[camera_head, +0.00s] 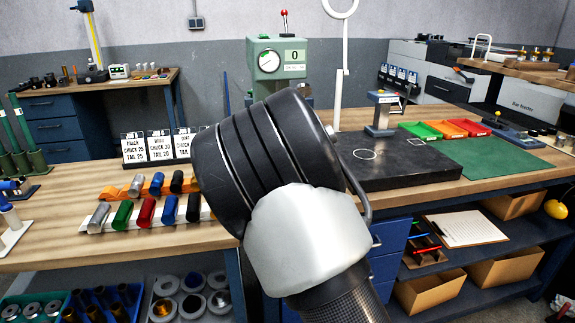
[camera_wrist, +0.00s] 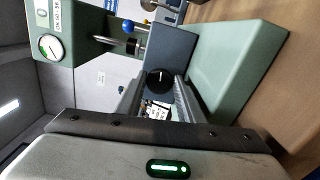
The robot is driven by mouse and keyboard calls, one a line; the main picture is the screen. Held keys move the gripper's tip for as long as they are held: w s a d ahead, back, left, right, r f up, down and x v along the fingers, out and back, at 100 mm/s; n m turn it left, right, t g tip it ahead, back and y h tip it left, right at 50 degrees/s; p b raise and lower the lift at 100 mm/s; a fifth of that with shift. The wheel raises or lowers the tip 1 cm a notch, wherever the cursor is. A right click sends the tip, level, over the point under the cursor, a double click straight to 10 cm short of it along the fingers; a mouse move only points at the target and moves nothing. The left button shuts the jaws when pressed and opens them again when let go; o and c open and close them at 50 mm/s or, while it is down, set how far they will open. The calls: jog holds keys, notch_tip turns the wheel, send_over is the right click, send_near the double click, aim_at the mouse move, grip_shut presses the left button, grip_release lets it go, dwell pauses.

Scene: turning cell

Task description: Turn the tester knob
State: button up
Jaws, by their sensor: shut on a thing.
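The green tester (camera_head: 280,52) stands at the back of the bench, with a round dial and a display reading 0; in the wrist view (camera_wrist: 75,30) it appears turned on its side. The black tester knob (camera_wrist: 159,79) sits on a blue-grey face low on the tester. My gripper (camera_wrist: 160,88) is shut on the knob, one finger on each side of it. A small printed label (camera_wrist: 156,109) shows between the fingers, partly covered. In the head view my arm hides the knob and the gripper.
A rack of coloured cylinders (camera_head: 150,222) and job cards (camera_head: 160,147) are to the left.

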dwell(0.4)
jog(key=o, duration=1)
jog(key=shift+f, duration=0.1)
